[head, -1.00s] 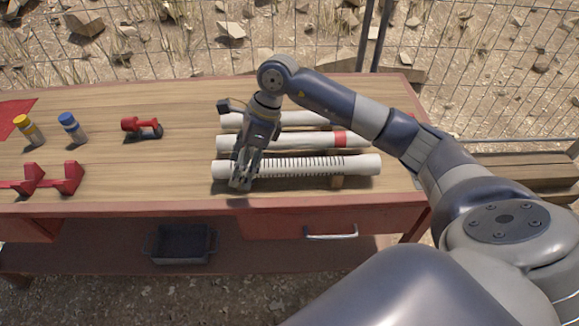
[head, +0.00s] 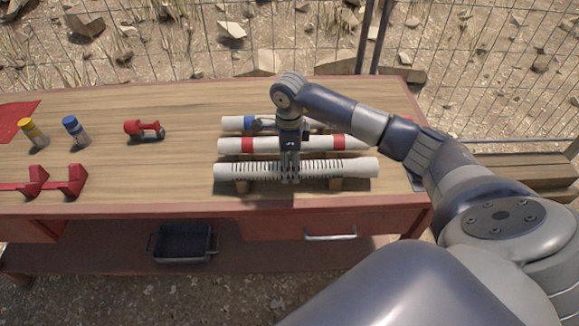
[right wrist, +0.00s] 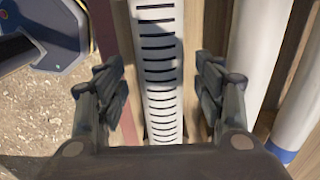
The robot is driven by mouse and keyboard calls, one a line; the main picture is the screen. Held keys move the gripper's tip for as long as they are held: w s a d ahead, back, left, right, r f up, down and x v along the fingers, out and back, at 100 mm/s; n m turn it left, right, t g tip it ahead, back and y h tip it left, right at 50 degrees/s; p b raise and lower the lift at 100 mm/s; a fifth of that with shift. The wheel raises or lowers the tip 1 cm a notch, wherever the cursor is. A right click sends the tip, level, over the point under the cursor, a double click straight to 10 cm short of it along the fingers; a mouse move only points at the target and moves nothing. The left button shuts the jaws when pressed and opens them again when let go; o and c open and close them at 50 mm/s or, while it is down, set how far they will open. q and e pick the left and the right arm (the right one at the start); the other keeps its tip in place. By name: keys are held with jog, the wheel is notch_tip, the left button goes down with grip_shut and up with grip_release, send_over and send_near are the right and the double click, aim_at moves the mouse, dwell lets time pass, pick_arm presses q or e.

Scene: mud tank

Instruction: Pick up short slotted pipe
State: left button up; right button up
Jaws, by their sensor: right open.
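The slotted pipe (head: 340,167) is white with dark slots and lies along the front edge of the wooden table, raised on small wooden blocks. My right gripper (head: 290,178) is over the middle of this pipe. In the right wrist view the slotted pipe (right wrist: 160,70) runs between the two fingers of my open right gripper (right wrist: 163,92), with a gap on each side. My left gripper is not in view.
Behind it lie a white pipe with red bands (head: 325,143) and a pipe with a blue band (head: 238,123). A red tool (head: 144,130), two capped bottles (head: 75,130) and red clamps (head: 70,182) stand left. A dark bin (head: 182,243) sits below.

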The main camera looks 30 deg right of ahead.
jog(key=shift+f, duration=1.2)
jog(key=c, duration=1.4)
jog(key=shift+w+r, duration=0.1)
